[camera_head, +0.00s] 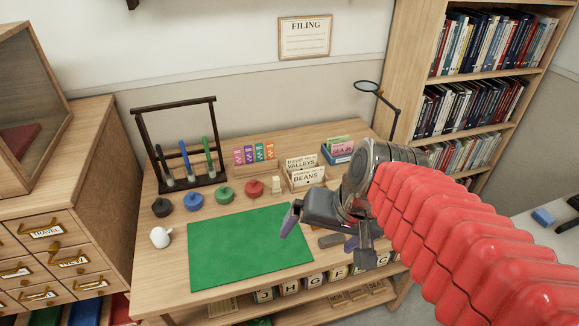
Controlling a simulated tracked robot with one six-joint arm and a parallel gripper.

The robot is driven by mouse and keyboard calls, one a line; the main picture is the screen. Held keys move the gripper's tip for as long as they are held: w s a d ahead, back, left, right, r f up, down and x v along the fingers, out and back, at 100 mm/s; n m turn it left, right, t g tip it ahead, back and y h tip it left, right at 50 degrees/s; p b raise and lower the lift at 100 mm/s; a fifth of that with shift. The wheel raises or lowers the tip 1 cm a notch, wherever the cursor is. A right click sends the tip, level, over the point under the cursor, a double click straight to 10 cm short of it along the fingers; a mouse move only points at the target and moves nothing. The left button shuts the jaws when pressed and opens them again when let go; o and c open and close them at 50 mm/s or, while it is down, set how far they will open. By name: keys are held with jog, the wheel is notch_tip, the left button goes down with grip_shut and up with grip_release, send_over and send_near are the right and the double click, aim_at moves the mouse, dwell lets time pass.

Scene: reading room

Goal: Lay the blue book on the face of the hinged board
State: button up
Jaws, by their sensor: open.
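My gripper (326,240) is open above the right edge of a flat green panel (245,248) on the desk, its fingers apart and nothing visible between them. I cannot tell whether this panel is the hinged board; no hinge shows. No blue book can be picked out for certain. A large blue volume (88,312) shows partly at the bottom left, under the drawer cabinet, cut off by the frame. A small blue block (542,217) lies on the pale table at the right. My wrist and red arm sleeve hide the desk's right side.
A magnifier lamp (378,92) rises at the back. A bookcase (480,75) stands right, a drawer cabinet (60,215) left.

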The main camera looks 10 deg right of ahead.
jog(key=s+r+n+h, duration=0.1)
jog(key=n, duration=0.1)
jog(key=s+r+n+t, duration=0.1)
jog(key=s+n, duration=0.1)
jog(key=shift+s+a+r+h, duration=0.1)
jog(key=shift+a+r+h, duration=0.1)
jog(key=shift+h, duration=0.2)
jog(key=shift+c, duration=0.6)
dwell(0.6)
